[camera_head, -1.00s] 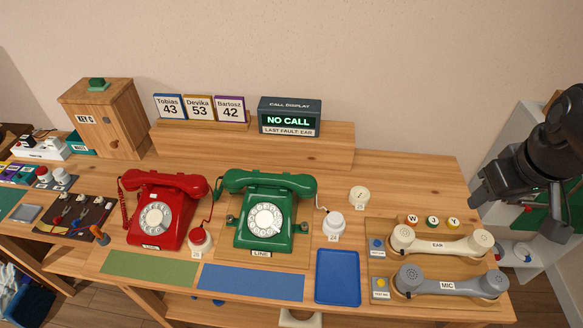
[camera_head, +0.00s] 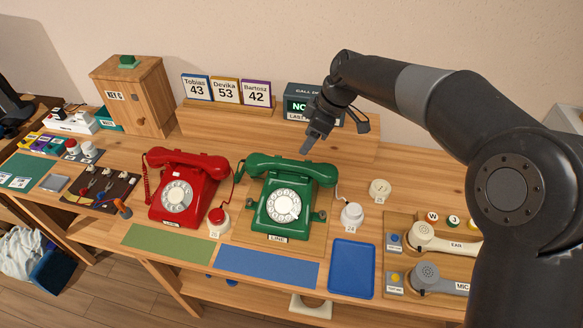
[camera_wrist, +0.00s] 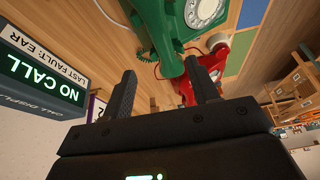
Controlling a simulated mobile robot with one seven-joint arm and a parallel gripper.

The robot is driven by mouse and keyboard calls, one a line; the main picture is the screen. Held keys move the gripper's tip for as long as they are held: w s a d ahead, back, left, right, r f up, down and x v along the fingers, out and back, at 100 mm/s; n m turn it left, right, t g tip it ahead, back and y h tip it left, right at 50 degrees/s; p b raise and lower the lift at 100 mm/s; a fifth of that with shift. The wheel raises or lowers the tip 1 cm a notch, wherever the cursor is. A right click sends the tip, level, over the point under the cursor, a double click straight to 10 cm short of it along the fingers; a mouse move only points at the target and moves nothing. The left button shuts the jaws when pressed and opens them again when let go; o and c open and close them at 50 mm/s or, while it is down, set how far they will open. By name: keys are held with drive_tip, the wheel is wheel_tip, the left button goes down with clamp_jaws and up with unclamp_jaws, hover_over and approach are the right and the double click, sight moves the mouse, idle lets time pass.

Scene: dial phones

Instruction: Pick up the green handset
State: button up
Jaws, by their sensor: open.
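The green handset (camera_head: 291,169) rests across the top of the green dial phone (camera_head: 283,207) in the head view. My gripper (camera_head: 306,150) is above and behind the handset, near its middle, pointing down, and looks apart from it. In the wrist view my gripper (camera_wrist: 160,95) shows two spread fingers with nothing between them. The green phone (camera_wrist: 170,30) is ahead of the fingers there, with its dial at the top edge.
A red phone (camera_head: 180,190) stands to the left. The call display (camera_head: 297,104) is behind, partly hidden by my arm. A blue tray (camera_head: 352,268), a white knob (camera_head: 351,214) and the EAR handset (camera_head: 445,240) lie to the right. A blue mat (camera_head: 266,266) lies in front.

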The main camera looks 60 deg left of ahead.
sight(291, 162)
drive_tip(key=shift+s+a+f, duration=0.5)
drive_tip(key=shift+f, duration=0.05)
drive_tip(key=x, duration=1)
drive_tip(key=shift+d+f, duration=0.15)
drive_tip(key=shift+d, duration=0.05)
drive_tip(key=shift+c, duration=0.4)
